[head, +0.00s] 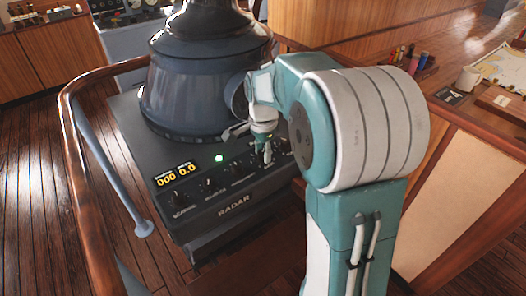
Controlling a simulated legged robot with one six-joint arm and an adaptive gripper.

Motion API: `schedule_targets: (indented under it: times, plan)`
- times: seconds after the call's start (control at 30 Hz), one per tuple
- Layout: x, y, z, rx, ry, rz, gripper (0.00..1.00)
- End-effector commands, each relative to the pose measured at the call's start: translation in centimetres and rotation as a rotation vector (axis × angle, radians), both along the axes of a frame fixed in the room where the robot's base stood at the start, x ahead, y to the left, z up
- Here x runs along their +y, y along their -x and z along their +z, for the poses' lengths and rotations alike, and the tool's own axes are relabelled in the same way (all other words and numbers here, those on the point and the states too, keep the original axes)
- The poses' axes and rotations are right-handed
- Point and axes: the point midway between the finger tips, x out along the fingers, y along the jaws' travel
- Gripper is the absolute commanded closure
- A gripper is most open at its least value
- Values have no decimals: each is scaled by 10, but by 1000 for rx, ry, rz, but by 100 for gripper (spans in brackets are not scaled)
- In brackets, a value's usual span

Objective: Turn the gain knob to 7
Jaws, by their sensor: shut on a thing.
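The radar console (205,215) stands at centre with a sloping front panel marked RADAR. A row of small dark knobs runs along it, among them a left knob (180,198) and another knob (208,184). Their labels and pointer settings are too small to read, so I cannot tell which is gain by its label. My gripper (267,154) points down at the right part of this row, shut on a knob there. The fingers hide most of that knob. The yellow display (173,175) reads 000 and 0.0.
A green light (219,158) glows on the panel. The dark radar hood (190,95) rises close behind my gripper. A wooden handrail (72,120) curves around the left.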

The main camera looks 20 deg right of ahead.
Motion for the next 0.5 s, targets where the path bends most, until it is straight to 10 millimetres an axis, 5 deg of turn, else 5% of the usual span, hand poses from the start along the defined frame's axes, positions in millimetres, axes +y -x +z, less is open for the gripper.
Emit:
schedule_targets:
  times: [0.5]
  plan:
    - [1,0,-1,1,-3,-115,100]
